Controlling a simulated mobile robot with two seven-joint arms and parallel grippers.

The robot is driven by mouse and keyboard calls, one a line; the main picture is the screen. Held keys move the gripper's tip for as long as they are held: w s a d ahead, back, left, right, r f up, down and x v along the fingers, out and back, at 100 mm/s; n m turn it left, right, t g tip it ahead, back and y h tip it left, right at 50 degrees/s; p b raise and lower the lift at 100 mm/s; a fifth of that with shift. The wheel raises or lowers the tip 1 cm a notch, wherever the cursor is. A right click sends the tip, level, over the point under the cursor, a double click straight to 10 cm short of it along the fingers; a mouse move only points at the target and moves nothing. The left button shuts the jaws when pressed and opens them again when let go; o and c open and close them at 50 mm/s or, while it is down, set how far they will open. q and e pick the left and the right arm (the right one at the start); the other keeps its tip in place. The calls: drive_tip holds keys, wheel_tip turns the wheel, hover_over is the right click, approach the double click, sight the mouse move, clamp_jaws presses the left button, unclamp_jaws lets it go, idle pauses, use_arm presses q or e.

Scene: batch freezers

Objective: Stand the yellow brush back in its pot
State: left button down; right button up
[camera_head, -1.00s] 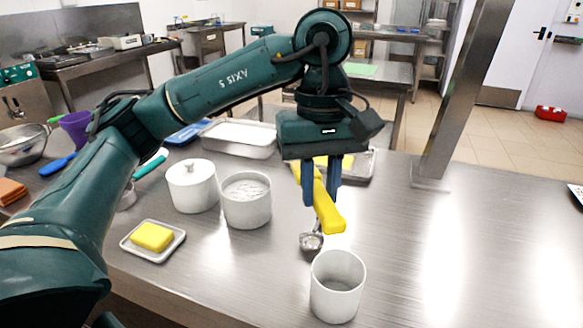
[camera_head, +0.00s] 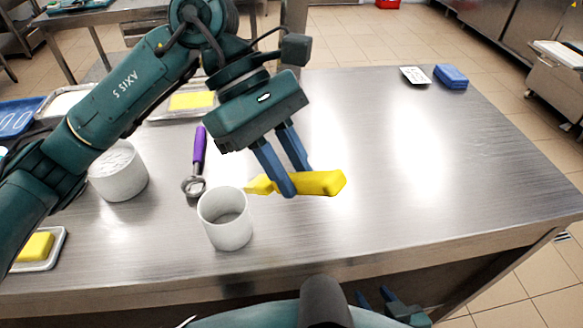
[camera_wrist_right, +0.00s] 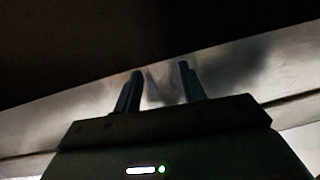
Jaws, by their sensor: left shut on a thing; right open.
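The yellow brush (camera_head: 322,183) is held roughly level by my left gripper (camera_head: 290,184), which is shut on it. Its thick end points right and its narrower end points left, near the rim of the white pot. The white pot (camera_head: 228,228) stands upright near the table's front edge, below and left of the brush, and looks empty. My right gripper (camera_head: 375,298) is low at the front edge, below the tabletop. It is open and empty, and its fingers also show in the right wrist view (camera_wrist_right: 160,88).
A purple-handled scoop (camera_head: 198,155) lies behind the pot. A white tub (camera_head: 119,172) and a dish with a yellow sponge (camera_head: 37,247) stand at the left. A tray with a yellow block (camera_head: 192,100) is behind. Blue pads (camera_head: 450,76) lie far right.

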use_arm(q)
drive_tip(key=shift+a+r+n+h, duration=0.2)
drive_tip(key=shift+r+n+h, duration=0.2)
drive_tip(key=shift+r+h, duration=0.15)
drive_tip(key=a+r+n+h, duration=0.1)
drive_tip(key=h, duration=0.1)
drive_tip(key=a+r+n+h+p, duration=0.1)
drive_tip(key=a+r+n+t+h+p, duration=0.1)
drive_tip(key=h, duration=0.1)
drive_tip(key=shift+w+a+r+n+h, duration=0.2)
drive_tip(key=shift+w+a+n+h, duration=0.1)
drive_tip(key=shift+w+h, duration=0.1)
drive_tip(key=a+r+n+t+h+p, duration=0.3)
drive_tip(key=a+n+t+h, duration=0.15)
drive_tip(key=a+t, duration=0.3)
wheel_tip(320, 180, down, 13)
drive_tip(key=w+a+n+b, duration=0.1)
drive_tip(key=b, duration=0.9)
drive_tip(key=shift+a+r+b, duration=0.15)
drive_tip(key=shift+a+b, duration=0.2)
drive_tip(key=shift+b, duration=0.05)
use_arm(e)
drive_tip(key=shift+w+a+f+t+y, duration=0.2)
drive_tip(key=shift+a+f, duration=0.2)
drive_tip(key=shift+f, duration=0.15)
drive_tip(key=shift+w+a+f+t+y, duration=0.1)
drive_tip(key=shift+a+f+y, duration=0.1)
drive_tip(key=shift+a+f, duration=0.25)
drive_tip(key=shift+d, duration=0.1)
